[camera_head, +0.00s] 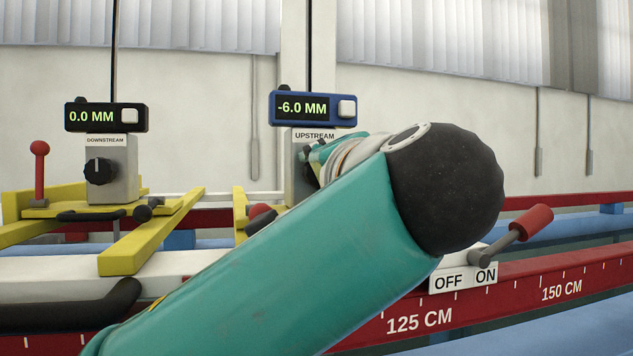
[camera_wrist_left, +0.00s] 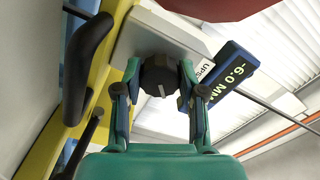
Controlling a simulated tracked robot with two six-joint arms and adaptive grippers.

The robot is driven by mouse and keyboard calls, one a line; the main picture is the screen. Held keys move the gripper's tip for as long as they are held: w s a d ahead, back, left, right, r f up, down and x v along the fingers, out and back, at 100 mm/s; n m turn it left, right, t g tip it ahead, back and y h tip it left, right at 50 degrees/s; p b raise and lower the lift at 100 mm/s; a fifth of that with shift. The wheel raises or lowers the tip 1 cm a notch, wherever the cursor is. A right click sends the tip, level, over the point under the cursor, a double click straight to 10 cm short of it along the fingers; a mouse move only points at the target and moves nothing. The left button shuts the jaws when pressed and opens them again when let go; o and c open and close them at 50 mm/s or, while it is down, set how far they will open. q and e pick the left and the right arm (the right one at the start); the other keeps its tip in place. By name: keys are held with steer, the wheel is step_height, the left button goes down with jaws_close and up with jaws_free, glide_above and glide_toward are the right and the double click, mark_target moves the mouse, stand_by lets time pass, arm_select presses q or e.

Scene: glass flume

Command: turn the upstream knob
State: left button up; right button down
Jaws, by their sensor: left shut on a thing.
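The upstream knob (camera_wrist_left: 158,78) is dark and round with a pale pointer mark, on the light grey face of the upstream box (camera_head: 297,183). My left gripper (camera_wrist_left: 160,70) is shut on it, one finger on each side in the left wrist view. In the head view, my left gripper (camera_head: 313,152) is at the box, and my teal arm hides the knob. The blue upstream display (camera_head: 312,109) above it reads -6.0 MM; it also shows tilted in the left wrist view (camera_wrist_left: 225,78). My right gripper is in neither view.
On the left stand the downstream box (camera_head: 118,182) with its black knob (camera_head: 100,171), a display (camera_head: 106,117) reading 0.0 MM, and a red-tipped lever (camera_head: 39,165). A red-handled lever (camera_head: 522,224) rises by the OFF/ON plate (camera_head: 462,278). A red scale rail (camera_head: 540,285) runs along the front.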

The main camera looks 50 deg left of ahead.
arm_select(q)
steer(key=n, duration=0.1)
steer(key=n+b, duration=0.1)
steer(key=n, duration=0.1)
steer(key=f+n, duration=0.1)
steer(key=shift+w+d, duration=0.15)
steer(key=shift+d, duration=0.1)
steer(key=shift+r+n+b, duration=0.15)
steer(key=shift+n+b, duration=0.55)
steer(key=shift+n, duration=1.2)
steer(key=o, duration=1)
steer(key=shift+c, duration=0.2)
steer(key=shift+o, duration=0.9)
steer(key=shift+d+r, duration=0.1)
steer(key=shift+r, duration=0.05)
